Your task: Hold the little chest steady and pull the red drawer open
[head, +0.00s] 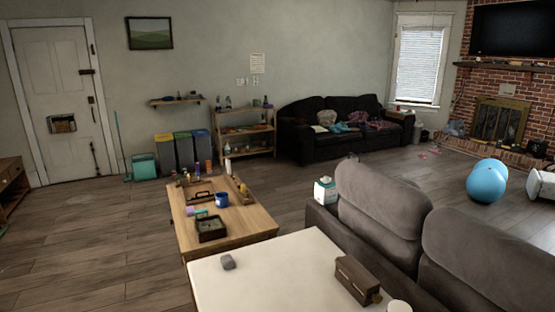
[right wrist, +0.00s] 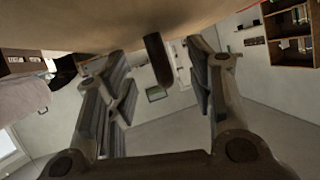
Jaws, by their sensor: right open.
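A small dark brown box (head: 357,280), which looks like the little chest, sits on the cream table (head: 270,272) in the head view. A small lighter piece shows low at its right end. I see no red drawer front in either view. My right gripper (right wrist: 158,58) shows in the right wrist view with its jaws apart. A dark rounded bar (right wrist: 158,66) shows between the fingers, with visible gaps on both sides; I cannot tell what it belongs to. My left gripper is in neither view.
A wooden table (head: 250,222) with several items stands behind. A grey sofa (head: 380,215) borders the right side.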

